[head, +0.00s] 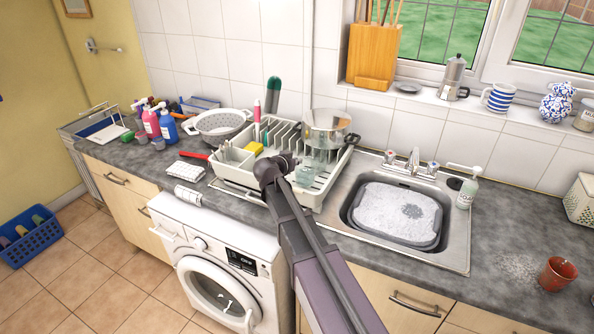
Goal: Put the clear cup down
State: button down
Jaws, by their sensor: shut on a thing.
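The clear cup (306,174) is a see-through, faintly bluish cup at the dish rack (332,184), in the middle of the head view. My gripper (287,163) is just left of it, over the rack, and is shut on the cup. My arm hides part of the rack below, and the fingertips are small and dark. I cannot tell whether the cup's base touches the rack.
A steel pot (326,128) stands at the rack's back right, with a yellow sponge (255,148) at its left. The sink holds a foamy basin (396,216). A colander (219,124) and bottles (152,124) stand left.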

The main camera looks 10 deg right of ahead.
jog(key=shift+f+b, duration=1.35)
jog(key=shift+f, duration=0.2)
jog(key=c, duration=0.8)
grip_release()
jog(key=shift+r, duration=0.1)
jog(key=shift+p+v, duration=2.35)
jog(key=shift+v, duration=3.65)
